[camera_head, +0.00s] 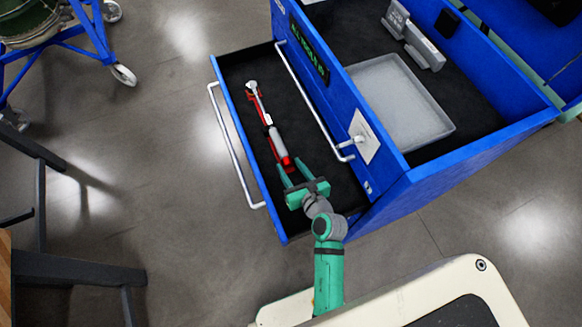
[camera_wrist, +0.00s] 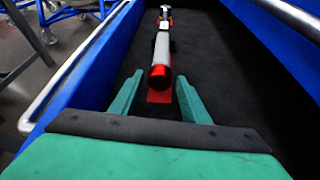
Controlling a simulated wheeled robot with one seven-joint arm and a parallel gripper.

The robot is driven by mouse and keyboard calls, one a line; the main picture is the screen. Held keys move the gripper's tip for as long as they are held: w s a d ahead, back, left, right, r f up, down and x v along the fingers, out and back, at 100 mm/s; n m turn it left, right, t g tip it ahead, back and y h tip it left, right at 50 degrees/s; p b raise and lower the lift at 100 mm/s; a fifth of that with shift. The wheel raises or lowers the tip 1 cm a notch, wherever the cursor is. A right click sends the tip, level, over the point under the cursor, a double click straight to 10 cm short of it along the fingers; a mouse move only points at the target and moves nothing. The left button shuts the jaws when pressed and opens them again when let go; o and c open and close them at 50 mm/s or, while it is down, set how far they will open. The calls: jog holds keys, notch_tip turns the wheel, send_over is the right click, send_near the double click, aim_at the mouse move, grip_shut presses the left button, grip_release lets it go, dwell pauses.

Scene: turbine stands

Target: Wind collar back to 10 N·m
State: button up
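A torque wrench (camera_head: 267,121) lies in the open drawer, its silver head at the far end and its grey handle with a red end nearer me. In the wrist view the wrench (camera_wrist: 161,50) points away from me, its red end (camera_wrist: 160,78) closest. My gripper (camera_head: 289,164) is open at this near end, one finger on each side. In the wrist view my gripper (camera_wrist: 160,80) shows gaps beside the red end, with no clear contact. The collar's scale is too small to read.
The drawer (camera_head: 229,112) of the blue cabinet is pulled out, with a dark lining and a silver handle (camera_head: 236,150). A grey tray (camera_head: 425,120) and a grey device (camera_head: 413,36) sit on the cabinet top. A dark bench (camera_head: 80,270) stands at left.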

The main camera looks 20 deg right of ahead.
jog(key=c, duration=0.7)
jog(key=shift+c, duration=0.2)
jog(key=shift+m, duration=0.3)
jog(key=shift+d+f+m+y, duration=0.1)
jog(key=shift+d+m+y, duration=0.05)
jog(key=shift+m+y, duration=0.65)
jog(key=shift+d+m+y, duration=0.1)
jog(key=shift+m+y, duration=0.5)
jog(key=shift+m, duration=0.4)
jog(key=o, duration=1)
jog(key=shift+o, duration=0.2)
